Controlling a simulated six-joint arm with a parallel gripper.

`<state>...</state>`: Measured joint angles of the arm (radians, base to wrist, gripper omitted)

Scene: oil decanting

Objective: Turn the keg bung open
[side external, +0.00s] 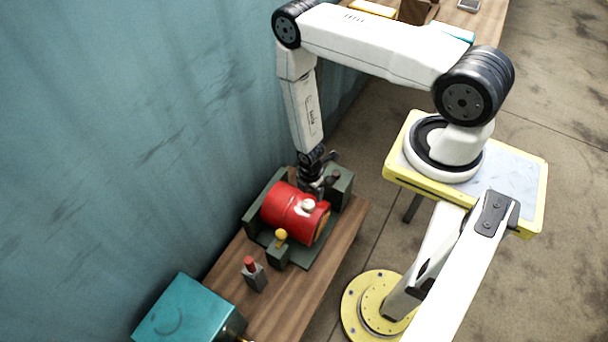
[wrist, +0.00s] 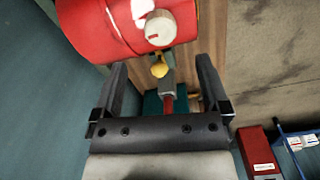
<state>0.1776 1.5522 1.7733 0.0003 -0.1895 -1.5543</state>
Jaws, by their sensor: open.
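The red keg (side external: 283,206) lies on its side in a dark green cradle (side external: 255,217) on a wooden bench. The white round bung (side external: 307,206) is on the keg's upper side. In the wrist view the keg (wrist: 95,30) fills the upper left, and the bung (wrist: 158,28) shows a short red mark on its face. My gripper (side external: 316,180) is above the cradle's far end, just beyond the keg. In the wrist view my gripper (wrist: 160,66) has its two fingers spread, with the bung beyond the fingertips and nothing held. I cannot tell the exact gap to the keg.
A yellow knob (side external: 281,234) stands on a green block in front of the keg. A grey piece with a red top (side external: 251,267) and a teal box (side external: 188,310) are nearer on the bench (side external: 320,270). A blue-green wall (side external: 130,140) rises close behind.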

